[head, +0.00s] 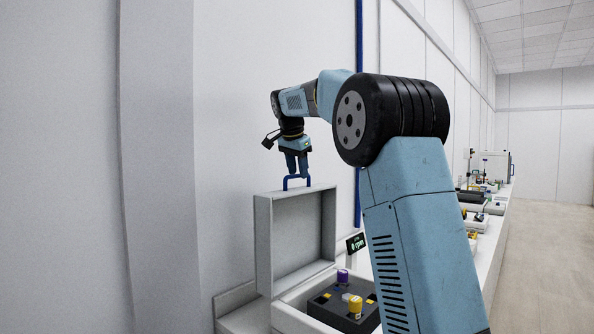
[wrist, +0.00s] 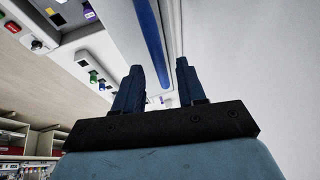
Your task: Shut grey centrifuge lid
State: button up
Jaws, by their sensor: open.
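A blue handle (head: 285,184) rises from the lid's top edge. My gripper (head: 298,174) is open and points down at the handle, very close to it. I cannot tell whether the fingers touch it or straddle it. In the wrist view, my gripper's two fingers (wrist: 160,70) stand apart with nothing between them that I can make out as held. The dark rotor block (head: 320,306) sits uncovered, with a purple-capped tube (head: 342,276) and a yellow-capped tube (head: 355,305).
A small display (head: 355,242) reading rpm stands beside the lid. A blue vertical strip (head: 359,60) runs along the wall. The white bench (head: 490,245) continues to the right with several devices. My arm hides part of the bench. The floor (head: 550,225) at right is clear.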

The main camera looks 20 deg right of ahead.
jog(key=shift+f, duration=0.15)
grip_shut()
dwell(0.4)
jog(key=shift+d, duration=0.1)
